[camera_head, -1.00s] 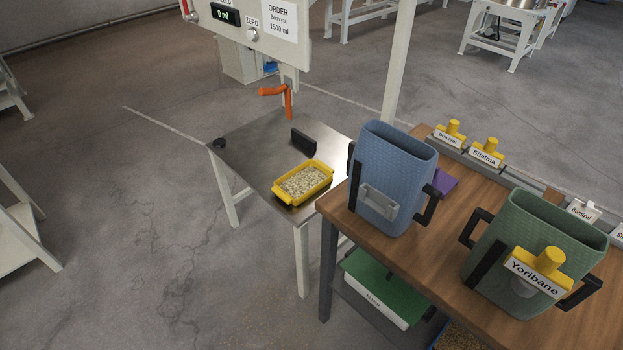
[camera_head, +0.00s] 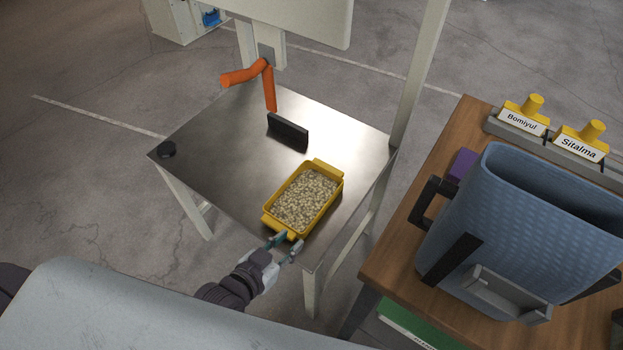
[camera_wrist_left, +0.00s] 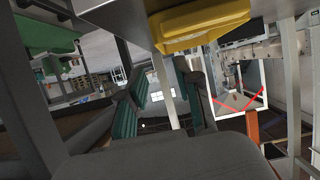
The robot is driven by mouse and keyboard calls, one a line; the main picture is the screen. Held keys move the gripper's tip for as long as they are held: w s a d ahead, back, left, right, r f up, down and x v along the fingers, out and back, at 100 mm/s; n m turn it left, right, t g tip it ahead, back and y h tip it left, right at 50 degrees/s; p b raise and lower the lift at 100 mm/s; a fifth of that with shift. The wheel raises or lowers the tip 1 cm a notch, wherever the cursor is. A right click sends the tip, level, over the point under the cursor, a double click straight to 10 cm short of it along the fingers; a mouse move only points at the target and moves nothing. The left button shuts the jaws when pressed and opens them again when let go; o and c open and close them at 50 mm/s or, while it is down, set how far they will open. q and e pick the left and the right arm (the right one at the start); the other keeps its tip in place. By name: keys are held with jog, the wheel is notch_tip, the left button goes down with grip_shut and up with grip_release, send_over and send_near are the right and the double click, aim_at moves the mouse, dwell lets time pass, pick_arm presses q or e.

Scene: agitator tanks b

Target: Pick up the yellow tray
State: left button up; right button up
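The yellow tray (camera_head: 268,221), filled with pale pellets, lies on the metal table (camera_head: 215,140) near its front right edge. A tab handle sticks out at each short end. My left gripper (camera_head: 286,246) is at the tray's near handle, with its two fingers apart. In the left wrist view, the open fingers with teal pads (camera_wrist_left: 160,82) have nothing between them. The yellow tray (camera_wrist_left: 205,28) shows there beyond the fingertips, at the top. I cannot tell whether a finger touches the handle. My right gripper is not in view.
A black upright block (camera_head: 288,132) stands behind the tray, and an orange lever (camera_head: 268,88) hangs over the table's back. A wooden bench (camera_head: 397,258) with a blue container (camera_head: 520,225) is at the right. The table's left half is mostly clear.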

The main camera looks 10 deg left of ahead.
aim_at(321, 211)
pick_arm(q)
jog(key=w, duration=0.1)
jog(key=w+d, duration=0.1)
jog(key=w, duration=0.1)
jog(key=shift+r, duration=0.1)
jog(key=x, duration=0.5)
jog(key=shift+w+d+b, duration=0.15)
jog(key=shift+b, duration=0.15)
jog(key=shift+w+d, duration=0.2)
jog(key=shift+w, duration=0.25)
jog(key=x, duration=0.4)
jog(key=shift+w+d, duration=0.1)
jog(key=shift+w, duration=0.15)
grip_shut()
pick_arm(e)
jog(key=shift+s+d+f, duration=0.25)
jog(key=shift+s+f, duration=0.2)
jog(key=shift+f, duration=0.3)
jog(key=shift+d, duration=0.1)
